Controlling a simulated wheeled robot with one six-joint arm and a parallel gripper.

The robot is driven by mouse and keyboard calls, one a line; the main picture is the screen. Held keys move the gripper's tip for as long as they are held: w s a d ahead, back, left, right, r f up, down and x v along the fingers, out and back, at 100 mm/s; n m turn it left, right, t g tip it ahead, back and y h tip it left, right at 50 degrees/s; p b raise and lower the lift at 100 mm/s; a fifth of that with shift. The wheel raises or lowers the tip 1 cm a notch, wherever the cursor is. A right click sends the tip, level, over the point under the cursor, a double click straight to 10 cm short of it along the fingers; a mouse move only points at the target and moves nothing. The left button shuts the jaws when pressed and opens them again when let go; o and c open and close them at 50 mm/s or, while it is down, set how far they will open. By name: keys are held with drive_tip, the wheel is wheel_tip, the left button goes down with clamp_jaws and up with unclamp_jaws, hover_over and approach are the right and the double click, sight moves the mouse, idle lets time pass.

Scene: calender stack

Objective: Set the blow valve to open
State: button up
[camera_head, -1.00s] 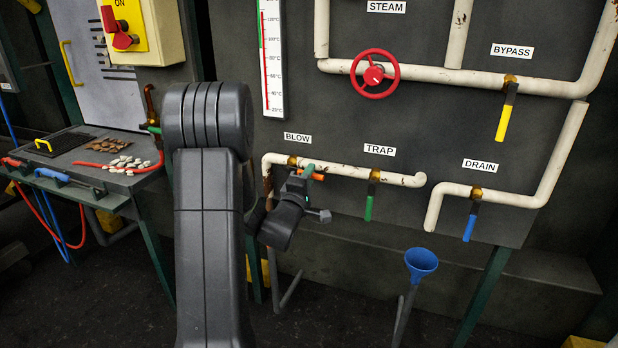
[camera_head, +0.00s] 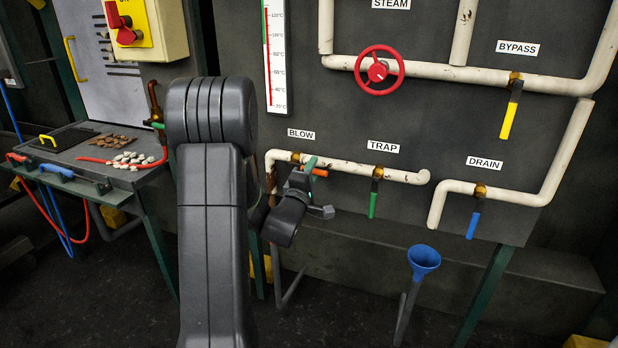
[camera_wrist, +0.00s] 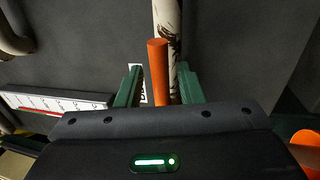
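The blow valve's orange handle (camera_head: 319,172) sits on the pale pipe under the BLOW label (camera_head: 301,134). It points right, about in line with the pipe. In the wrist view the orange handle (camera_wrist: 158,72) runs parallel to the rust-marked pipe (camera_wrist: 168,25). My gripper (camera_head: 309,164) is at this handle. In the wrist view my gripper (camera_wrist: 160,85) has its green fingers apart, one on each side of the handle, with gaps between. The valve body (camera_head: 295,157) is brass; part of the handle is hidden behind my gripper in the head view.
To the right are the green trap handle (camera_head: 373,204), blue drain handle (camera_head: 473,224) and yellow bypass handle (camera_head: 509,120). A red steam wheel (camera_head: 378,70) is above. A blue funnel (camera_head: 423,260) stands below. A bench (camera_head: 85,165) with small items is at left.

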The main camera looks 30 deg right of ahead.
drive_tip(key=v, duration=1.3)
drive_tip(key=shift+s+a, duration=0.2)
drive_tip(key=shift+a, duration=0.1)
drive_tip(key=shift+d+f, duration=0.1)
drive_tip(key=x, duration=1.3)
drive_tip(key=shift+w+d, duration=0.25)
drive_tip(key=shift+d, duration=0.05)
drive_tip(key=shift+s+a, duration=0.1)
drive_tip(key=v, duration=1.3)
drive_tip(key=x, duration=1.3)
drive_tip(key=shift+d, duration=0.2)
drive_tip(key=shift+a+f+m, duration=0.15)
drive_tip(key=shift+f+m, duration=0.25)
drive_tip(key=shift+m, duration=0.6)
